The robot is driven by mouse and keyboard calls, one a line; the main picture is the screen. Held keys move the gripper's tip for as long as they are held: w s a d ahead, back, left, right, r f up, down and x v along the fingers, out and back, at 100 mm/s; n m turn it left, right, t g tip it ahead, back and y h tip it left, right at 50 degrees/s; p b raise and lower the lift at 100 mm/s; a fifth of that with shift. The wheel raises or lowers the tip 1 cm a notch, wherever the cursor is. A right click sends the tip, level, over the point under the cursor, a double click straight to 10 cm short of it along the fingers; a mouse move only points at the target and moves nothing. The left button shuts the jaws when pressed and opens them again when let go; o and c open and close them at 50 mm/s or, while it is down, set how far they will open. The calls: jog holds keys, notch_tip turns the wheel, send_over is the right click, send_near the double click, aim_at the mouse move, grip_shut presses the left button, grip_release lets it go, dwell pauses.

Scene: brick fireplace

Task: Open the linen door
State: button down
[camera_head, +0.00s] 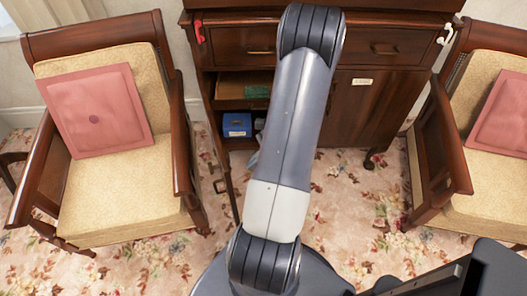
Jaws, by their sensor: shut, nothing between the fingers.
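A dark wood cabinet (215,62) stands against the wall in the middle. Its left door (217,140) is swung open towards me and seen nearly edge-on, with metal handles low on its edge. Its right door (365,115) is closed and bears a small pale label (362,82), too small to read. Which one is the linen door I cannot tell. My arm rises across the cabinet's middle and hides part of it. My gripper is not clearly visible; a small pale grey shape beside the arm at the open compartment cannot be identified.
The open compartment holds a blue box (237,125) below a shelf or drawer with a green label (256,92). Cushioned armchairs stand at left (130,200) and right (480,185). A red hook (199,31) and white hook (443,35) hang on the cabinet. Floral carpet (345,215) is clear in front.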

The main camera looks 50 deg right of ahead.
jog(key=shift+w+a+f, duration=0.2)
jog(key=shift+w+a, duration=0.3)
jog(key=shift+a, duration=0.25)
jog(key=shift+w+a+f, duration=0.15)
jog(key=shift+w+a, duration=0.3)
jog(key=shift+a, duration=0.25)
jog(key=shift+w+a+f, duration=0.2)
jog(key=shift+w+a, duration=0.3)
jog(key=shift+a, duration=0.25)
